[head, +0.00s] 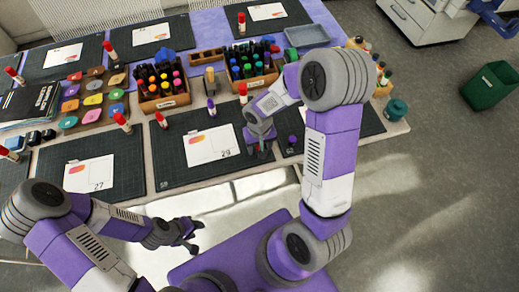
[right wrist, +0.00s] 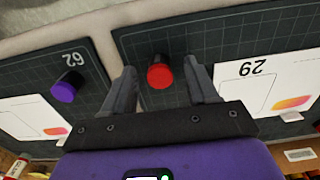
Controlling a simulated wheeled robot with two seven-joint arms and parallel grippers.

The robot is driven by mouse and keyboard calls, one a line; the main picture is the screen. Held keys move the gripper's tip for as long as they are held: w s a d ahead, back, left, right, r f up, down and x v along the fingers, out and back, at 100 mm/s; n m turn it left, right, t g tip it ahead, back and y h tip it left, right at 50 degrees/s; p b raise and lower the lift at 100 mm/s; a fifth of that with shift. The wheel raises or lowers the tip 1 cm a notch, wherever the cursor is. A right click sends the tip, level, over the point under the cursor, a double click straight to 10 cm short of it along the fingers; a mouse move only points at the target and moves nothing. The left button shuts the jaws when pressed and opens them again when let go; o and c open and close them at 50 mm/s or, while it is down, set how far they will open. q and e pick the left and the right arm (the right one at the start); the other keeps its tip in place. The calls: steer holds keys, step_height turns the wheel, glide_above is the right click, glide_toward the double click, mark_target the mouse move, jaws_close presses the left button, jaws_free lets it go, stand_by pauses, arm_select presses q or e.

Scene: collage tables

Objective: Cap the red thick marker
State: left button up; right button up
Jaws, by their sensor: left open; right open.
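In the right wrist view a short red cylinder (right wrist: 160,72) with a round top stands on a dark cutting mat. I cannot tell whether it is the red marker's cap or the marker's end. My right gripper (right wrist: 161,80) is open, with one finger on each side of it and gaps between. In the head view the right gripper (head: 259,151) is low over the mat's right end, and the red cylinder is largely hidden there. My left gripper (head: 189,233) is open and empty in front of the table.
A purple-topped piece (right wrist: 66,87) stands left of the right gripper on the neighbouring mat; it shows in the head view too (head: 293,140). White cards lie on the mats. Marker boxes (head: 161,84) and several red-capped sticks (head: 123,122) stand behind.

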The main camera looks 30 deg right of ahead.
stand_by(0.3)
jaws_close()
steer(key=shift+r, duration=0.1)
step_height(320, 180, up, 10)
steer(key=p, duration=0.3)
steer(key=shift+a+f, duration=0.1)
steer(key=shift+f, duration=0.1)
stand_by(0.3)
